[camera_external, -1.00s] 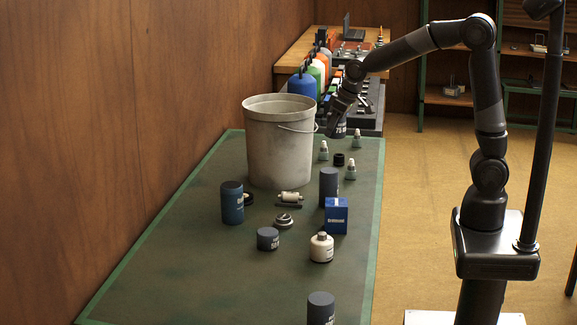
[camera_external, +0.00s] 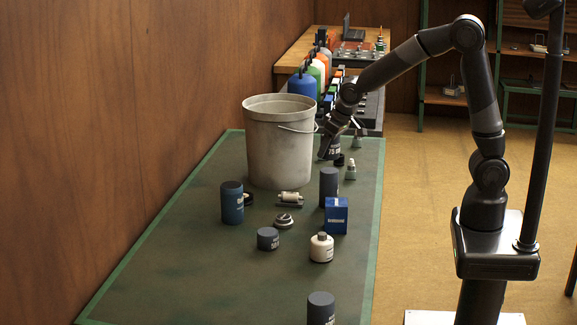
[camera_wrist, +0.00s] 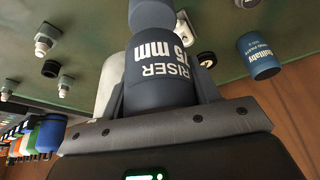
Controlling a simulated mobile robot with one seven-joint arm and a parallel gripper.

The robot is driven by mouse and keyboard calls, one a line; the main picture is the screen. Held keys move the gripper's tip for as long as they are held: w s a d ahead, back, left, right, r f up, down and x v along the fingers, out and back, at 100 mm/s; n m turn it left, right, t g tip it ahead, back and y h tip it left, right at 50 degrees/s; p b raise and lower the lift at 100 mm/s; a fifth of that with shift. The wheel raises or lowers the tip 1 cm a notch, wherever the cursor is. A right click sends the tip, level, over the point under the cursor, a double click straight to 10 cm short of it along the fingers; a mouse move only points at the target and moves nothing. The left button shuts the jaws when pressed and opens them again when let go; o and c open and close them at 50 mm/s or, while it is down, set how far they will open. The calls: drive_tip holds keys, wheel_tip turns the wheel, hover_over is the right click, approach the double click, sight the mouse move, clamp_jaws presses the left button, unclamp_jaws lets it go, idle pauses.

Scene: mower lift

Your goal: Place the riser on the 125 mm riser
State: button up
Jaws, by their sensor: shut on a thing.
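My gripper (camera_external: 331,132) is shut on a dark blue-grey cylinder, the 75 mm riser (camera_external: 329,150), at the far end of the green-edged table, right of the bucket. In the wrist view the held riser (camera_wrist: 160,70) reads "RISER 75 mm". Beyond it there is a lighter blue cylinder (camera_wrist: 152,14), partly hidden by it. Taller blue cylinders stand on the table: one beside the blue box (camera_external: 329,184), one at left (camera_external: 232,204), one at the near edge (camera_external: 320,309). I cannot read which is the 125 mm riser.
A large pale bucket (camera_external: 279,150) stands close left of my gripper. White-tipped cones (camera_external: 350,169) and a black cap (camera_external: 339,160) are near the held riser. A short cylinder (camera_external: 268,239), white bottle (camera_external: 321,248) and blue box (camera_external: 336,216) stand nearer. The left foreground is clear.

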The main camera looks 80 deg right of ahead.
sight(328, 155)
drive_tip(key=shift+a+f, duration=0.1)
drive_tip(key=shift+f, duration=1.95)
drive_tip(key=o, duration=1.1)
drive_tip(key=shift+f, duration=0.15)
drive_tip(key=shift+r, duration=0.6)
drive_tip(key=v, duration=1.1)
drive_tip(key=s+a+r+n, duration=0.1)
drive_tip(key=s+a, duration=0.1)
drive_tip(key=s, duration=0.5)
drive_tip(key=s+a+r+n+y, duration=0.1)
drive_tip(key=s+a+r, duration=0.1)
drive_tip(key=s, duration=0.6)
drive_tip(key=s+a+r+n+t, duration=0.1)
drive_tip(key=s+a, duration=0.3)
drive_tip(key=s, duration=0.4)
drive_tip(key=shift+s+r+n, duration=0.1)
drive_tip(key=shift+r+n, duration=0.2)
